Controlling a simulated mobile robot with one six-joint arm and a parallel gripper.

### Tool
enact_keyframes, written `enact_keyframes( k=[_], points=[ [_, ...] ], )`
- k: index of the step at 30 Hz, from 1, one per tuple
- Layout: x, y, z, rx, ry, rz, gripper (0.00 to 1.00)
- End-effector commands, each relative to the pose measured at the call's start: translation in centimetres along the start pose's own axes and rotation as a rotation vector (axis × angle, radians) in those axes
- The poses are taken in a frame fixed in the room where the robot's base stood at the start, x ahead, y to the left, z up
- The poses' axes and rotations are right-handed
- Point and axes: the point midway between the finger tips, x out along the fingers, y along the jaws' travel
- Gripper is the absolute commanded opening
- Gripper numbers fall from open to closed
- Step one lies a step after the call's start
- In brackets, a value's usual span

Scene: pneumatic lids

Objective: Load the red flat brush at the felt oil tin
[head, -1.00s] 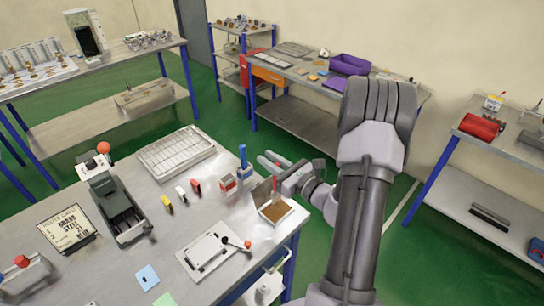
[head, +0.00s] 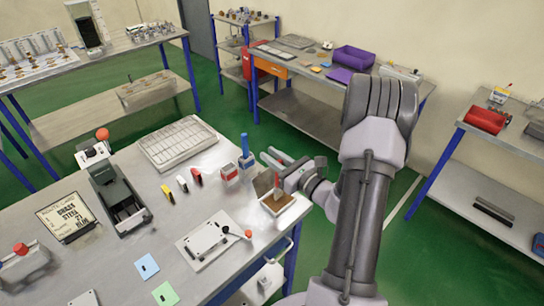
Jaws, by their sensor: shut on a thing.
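The felt oil tin (head: 290,210) stands open near the right edge of the bench, a pale square box with brown felt inside. Its raised lid (head: 262,183) is at the tin's back left. My gripper (head: 278,178) comes in from the right, above the tin, and is shut on the red flat brush (head: 276,188). The brush is about upright over the tin, with its lower end at the felt. I cannot tell whether it touches the felt. The gripper hides part of the brush's upper end.
A white plate with a red-knobbed lever (head: 210,240) lies in front. A wire tray (head: 177,143) is at the back. The bench front has some bare surface.

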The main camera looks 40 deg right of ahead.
Motion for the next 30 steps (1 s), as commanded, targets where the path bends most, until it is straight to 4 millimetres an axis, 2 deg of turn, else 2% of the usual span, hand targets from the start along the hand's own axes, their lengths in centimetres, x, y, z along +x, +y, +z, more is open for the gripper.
enact_keyframes(
  k=[30],
  points=[
    [0.0, 0.0, -0.94, 0.0, 0.0, 0.0, 0.0]
  ],
)
